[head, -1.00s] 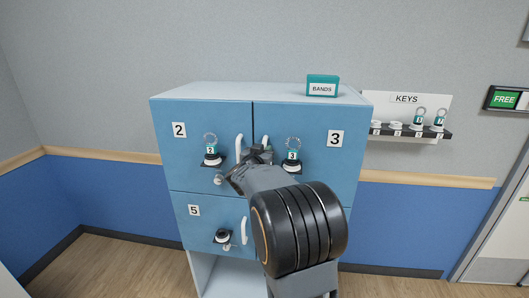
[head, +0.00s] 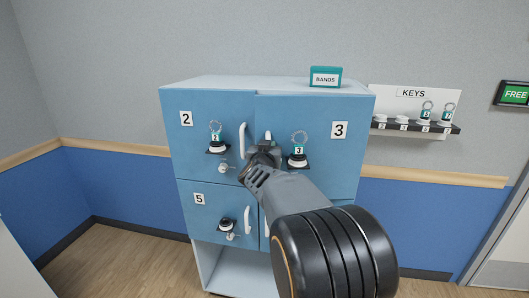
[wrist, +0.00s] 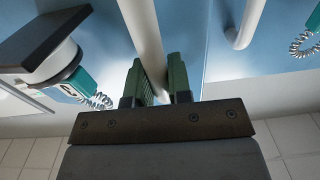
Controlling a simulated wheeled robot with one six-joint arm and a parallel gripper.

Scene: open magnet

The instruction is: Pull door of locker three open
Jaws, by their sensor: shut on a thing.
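Locker three's door (head: 345,165) is the blue upper right door of the cabinet, marked with a "3" label. Its handle (head: 268,136) is a white vertical bar near the door's left edge. My gripper (head: 264,154) is shut on this handle; the wrist view shows the fingers (wrist: 158,80) on both sides of the white bar (wrist: 146,35). The door's left edge appears to stand slightly out from door two (head: 205,135). A key with a teal "3" tag (head: 298,150) sits on a small black ledge on door three. My wrist hides the lower part of the door.
Door two has its own handle (head: 243,141) and tagged key (head: 216,140) close to my gripper's left. Door five (head: 215,218) is below. A teal "BANDS" box (head: 325,77) stands on top. A key rack (head: 415,125) is on the wall at right.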

